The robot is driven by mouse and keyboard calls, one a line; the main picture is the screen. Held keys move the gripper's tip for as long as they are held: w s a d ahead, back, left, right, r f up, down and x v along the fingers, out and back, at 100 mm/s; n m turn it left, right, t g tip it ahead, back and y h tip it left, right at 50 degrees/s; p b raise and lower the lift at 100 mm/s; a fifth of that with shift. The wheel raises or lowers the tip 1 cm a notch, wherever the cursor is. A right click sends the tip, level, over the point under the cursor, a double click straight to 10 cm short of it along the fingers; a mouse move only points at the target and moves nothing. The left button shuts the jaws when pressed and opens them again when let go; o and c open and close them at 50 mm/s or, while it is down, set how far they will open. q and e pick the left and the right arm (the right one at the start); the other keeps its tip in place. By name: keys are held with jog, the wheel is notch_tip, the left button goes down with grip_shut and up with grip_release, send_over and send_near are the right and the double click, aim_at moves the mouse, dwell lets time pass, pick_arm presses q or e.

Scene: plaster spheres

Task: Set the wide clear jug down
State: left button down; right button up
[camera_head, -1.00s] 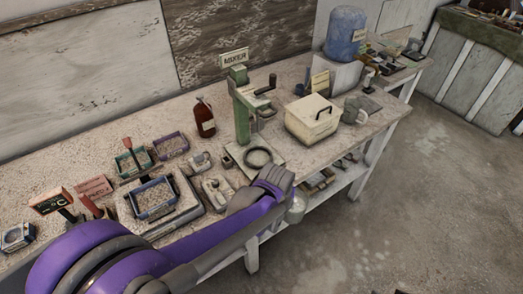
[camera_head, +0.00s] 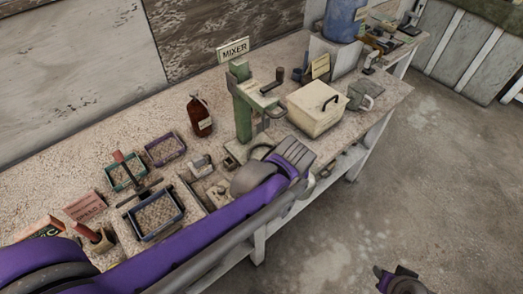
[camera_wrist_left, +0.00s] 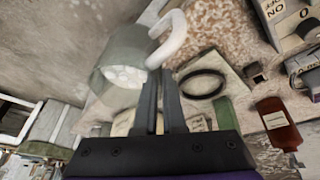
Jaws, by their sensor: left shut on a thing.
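The wide clear jug (camera_wrist_left: 122,70) is see-through with a pale handle (camera_wrist_left: 174,40) and shows in the left wrist view. My left gripper (camera_wrist_left: 162,76) is shut on its handle. In the head view my left wrist hangs over the bench's front edge, right in front of the green mixer (camera_head: 243,110), and hides most of the jug. The workbench (camera_head: 100,150) has a speckled pale top. A purple and dark part of my right arm (camera_head: 400,281) shows at the bottom right; its jaws cannot be made out.
A brown bottle (camera_head: 200,116) stands behind left. Several small trays, including a blue-rimmed one (camera_head: 157,215), fill the left.

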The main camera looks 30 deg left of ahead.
pick_arm(q)
jog(key=w+a, duration=0.1)
jog(key=a, duration=0.3)
jog(key=w+a, duration=0.2)
jog(key=a, duration=0.2)
jog(key=w+a+p, duration=0.1)
jog(key=w+a, duration=0.1)
jog(key=a, duration=0.3)
jog(key=shift+w+a, duration=0.1)
jog(key=shift+w, duration=0.15)
jog(key=a, duration=0.1)
jog(key=w+a, duration=0.1)
jog(key=a+f, duration=0.1)
jog(key=shift+w+a+p, duration=0.15)
jog(key=shift+w+p, duration=0.05)
jog(key=shift+p, duration=0.1)
jog(key=shift+f, duration=0.25)
pick_arm(e)
jog(key=shift+w+r, duration=0.2)
jog(key=shift+r, duration=0.4)
jog(key=shift+w+r, duration=0.2)
jog(key=shift+r, duration=0.35)
pick_arm(q)
jog(key=shift+s, duration=0.1)
pick_arm(e)
jog(key=shift+d+f, duration=0.1)
